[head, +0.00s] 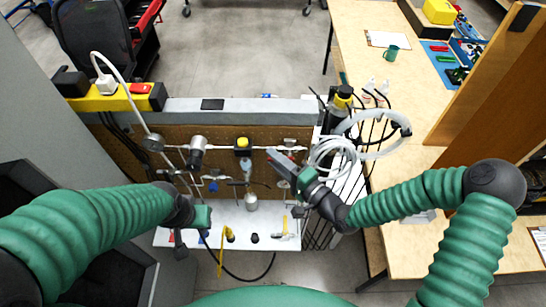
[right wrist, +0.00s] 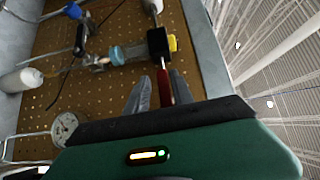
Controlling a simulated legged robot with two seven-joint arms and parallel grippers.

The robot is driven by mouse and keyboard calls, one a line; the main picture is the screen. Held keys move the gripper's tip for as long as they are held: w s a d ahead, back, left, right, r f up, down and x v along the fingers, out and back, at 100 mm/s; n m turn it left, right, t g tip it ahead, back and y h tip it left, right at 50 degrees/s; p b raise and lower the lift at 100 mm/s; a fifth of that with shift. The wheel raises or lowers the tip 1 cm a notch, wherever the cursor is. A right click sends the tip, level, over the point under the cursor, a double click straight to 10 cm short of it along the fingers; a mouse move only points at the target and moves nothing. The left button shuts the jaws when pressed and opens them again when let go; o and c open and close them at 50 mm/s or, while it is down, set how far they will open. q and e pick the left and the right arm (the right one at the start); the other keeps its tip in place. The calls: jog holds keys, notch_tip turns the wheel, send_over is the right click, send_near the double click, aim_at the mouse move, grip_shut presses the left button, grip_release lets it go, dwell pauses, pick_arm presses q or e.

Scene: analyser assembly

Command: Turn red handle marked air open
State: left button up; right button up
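The red handle (right wrist: 163,87) shows in the right wrist view as a narrow red bar below a black valve body with a yellow part (right wrist: 157,43). My right gripper (right wrist: 160,92) is open, with one grey finger on each side of the red handle. The handle lies closer to the right finger; I cannot tell whether they touch. In the head view my right gripper (head: 278,160) reaches up to the pipework, and only a little red shows at its tips. The air marking is not readable. My left gripper (head: 201,218) hangs low at the left of the panel, its fingers unclear.
A brown pegboard (head: 130,158) carries metal pipes, a gauge (right wrist: 64,127) and a blue handle (right wrist: 73,11). Coiled white hose (head: 332,158) hangs right of the panel. A wooden table (head: 405,110) stands at the right.

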pick_arm(q)
jog(key=shift+d, duration=0.35)
pick_arm(e)
jog(key=shift+o, duration=0.4)
jog(key=shift+d+r, duration=0.15)
jog(key=shift+d, duration=0.1)
